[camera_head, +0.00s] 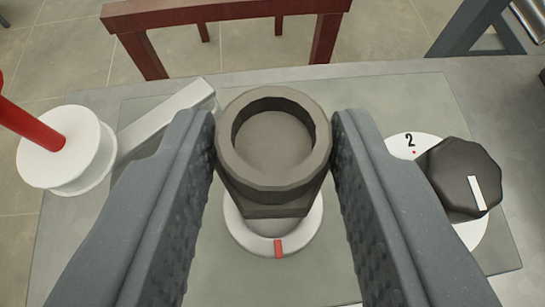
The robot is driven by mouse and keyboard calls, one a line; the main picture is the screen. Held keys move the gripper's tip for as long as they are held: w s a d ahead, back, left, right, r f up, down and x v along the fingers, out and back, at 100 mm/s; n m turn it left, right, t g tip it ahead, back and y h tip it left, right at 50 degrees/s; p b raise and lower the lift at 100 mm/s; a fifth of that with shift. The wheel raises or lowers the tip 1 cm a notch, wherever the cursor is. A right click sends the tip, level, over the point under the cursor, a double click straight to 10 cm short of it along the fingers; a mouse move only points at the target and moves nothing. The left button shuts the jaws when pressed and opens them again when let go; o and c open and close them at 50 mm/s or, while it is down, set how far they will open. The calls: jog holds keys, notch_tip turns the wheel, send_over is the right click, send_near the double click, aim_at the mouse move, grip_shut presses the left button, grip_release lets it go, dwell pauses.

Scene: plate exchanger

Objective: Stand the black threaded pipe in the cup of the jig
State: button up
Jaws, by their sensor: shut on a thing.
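My gripper (273,150) is shut on a dark grey-brown piece with a round, hollow mouth (273,190). One finger presses its left side and the other its right side. The mouth faces the camera, and an angular lower body shows under the rim. I cannot tell whether this piece is the black threaded pipe. Below it in the view is a white round disc (250,240) with a red mark at its front. The held piece hides most of the disc, and I cannot tell whether they touch. I cannot make out a jig cup for certain.
On the right, a black faceted knob (455,180) with a white pointer sits on a white dial (403,144) marked 2. On the left is a white round part (65,165) with a red rod (30,122) and a pale bar (165,118). A red-brown frame (225,12) stands behind the table.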

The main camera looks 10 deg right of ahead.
jog(key=shift+f+b, duration=0.65)
jog(key=shift+f, duration=1.45)
jog(key=shift+f, duration=0.55)
jog(key=o, duration=1.1)
jog(key=shift+s+r, duration=0.1)
jog(key=shift+s, duration=0.05)
jog(key=v, duration=1.3)
jog(key=shift+s+p, duration=0.2)
jog(key=shift+p, duration=0.15)
jog(key=shift+r, duration=0.1)
